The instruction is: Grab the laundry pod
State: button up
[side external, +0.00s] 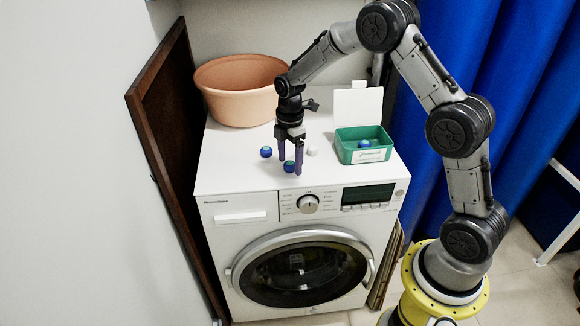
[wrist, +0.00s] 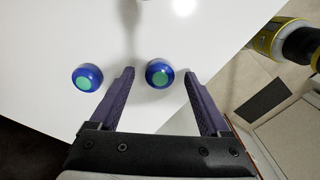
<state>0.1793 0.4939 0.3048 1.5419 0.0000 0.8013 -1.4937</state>
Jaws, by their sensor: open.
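A blue pod with a green centre (wrist: 159,73) lies on the white washing machine top, between my fingertips in the wrist view. It shows as a small blue pod (side external: 289,166) between the fingers in the side view. A second blue pod (wrist: 87,77) lies outside my left finger in the wrist view; it is also in the side view (side external: 266,152). My gripper (side external: 290,164) points down with its purple fingers apart, and a gap shows between each finger and the pod in the wrist view. Another blue pod (side external: 365,143) sits in the green box.
The green box (side external: 364,156) stands right of my gripper with its white lid (side external: 358,106) raised. A small white round thing (side external: 312,150) lies close right of my fingers. A terracotta tub (side external: 240,92) stands at the back left. The washing machine's front edge is close.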

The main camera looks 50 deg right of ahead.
grip_shut()
dwell(0.3)
jog(key=shift+r, duration=0.15)
